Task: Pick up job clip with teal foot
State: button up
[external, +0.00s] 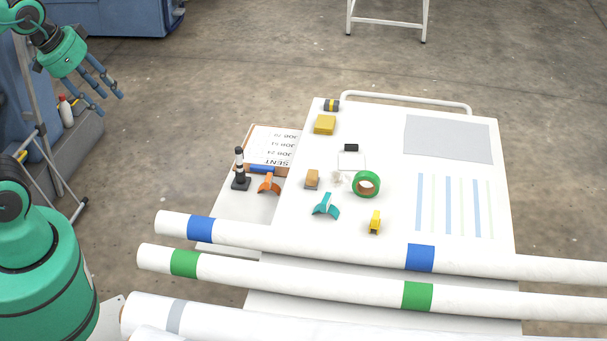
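The job clip with the teal foot (326,206) stands on the white table (390,134), toward its front left. Its curved teal foot rests on the surface. Just behind it is a small tan block, and a green tape roll lies to its right. My gripper (110,104) is at the upper left, raised over the floor and well away from the table. Its fingers are spread apart and hold nothing.
An orange clip (269,184) and a dark post (240,170) stand on the lower side shelf. A yellow clip (375,222), green tape roll (366,184) and tan block (312,179) are near the teal one. Long white rolls (310,236) cross in front.

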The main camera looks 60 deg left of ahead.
jog(key=shift+o, duration=0.7)
jog(key=w+d+f+n+g+p, duration=0.1)
jog(key=w+d+n, duration=0.15)
jog(key=w, duration=1.15)
jog(key=w+d+f+n+g+p, duration=0.15)
jog(key=w+d, duration=0.25)
jog(key=w, duration=1)
jog(key=w+d+f+n+p, duration=0.1)
jog(key=w+d+f, duration=0.3)
jog(key=w+f, duration=0.2)
jog(key=w+d+f+n+g, duration=0.1)
jog(key=w+d+f, duration=0.3)
jog(key=w+f, duration=0.3)
jog(key=w+d+f+n+y+p, duration=0.1)
jog(key=w+d+f, duration=0.4)
jog(key=f, duration=0.7)
jog(key=shift+w+g+p, duration=0.35)
jog(key=shift+w, duration=0.75)
jog(key=shift+f, duration=0.15)
